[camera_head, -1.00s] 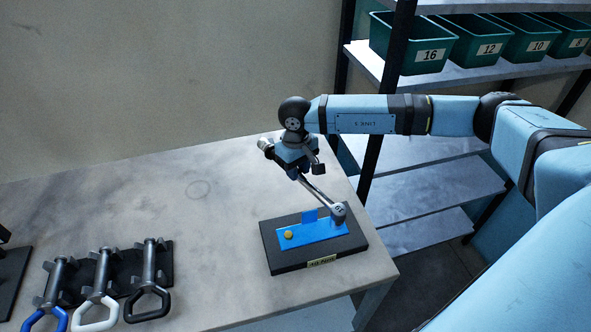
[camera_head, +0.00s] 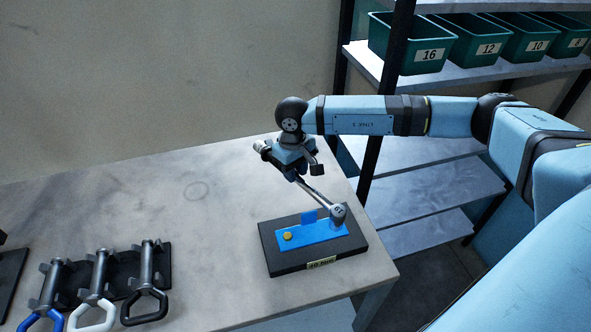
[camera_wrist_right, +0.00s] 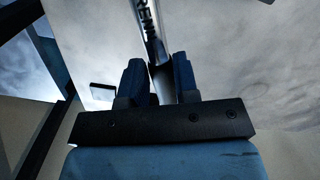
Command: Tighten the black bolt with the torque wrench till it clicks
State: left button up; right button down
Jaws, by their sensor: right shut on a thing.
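My right gripper (camera_head: 300,176) is shut on the torque wrench (camera_head: 317,193), a slim metal tool. In the right wrist view the wrench shaft (camera_wrist_right: 149,32), with dark lettering, runs between the two blue fingers (camera_wrist_right: 159,80). The wrench's round grey head (camera_head: 338,212) is over the right end of a blue plate (camera_head: 313,235) on a black block. The black bolt does not show; the wrench head may cover it. A yellow bolt head (camera_head: 288,236) sits at the plate's left end. My left gripper is out of view.
The block (camera_head: 285,264) bears a yellow label and stands near the table's right edge. A rack at left holds tools with blue (camera_head: 42,320), white (camera_head: 95,315) and black (camera_head: 144,308) loop handles. Shelves with green bins (camera_head: 412,45) stand behind. The table's middle (camera_head: 200,230) is clear.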

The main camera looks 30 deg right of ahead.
jog(key=shift+r, duration=0.25)
jog(key=shift+r+p, duration=0.95)
jog(key=shift+r, duration=1.4)
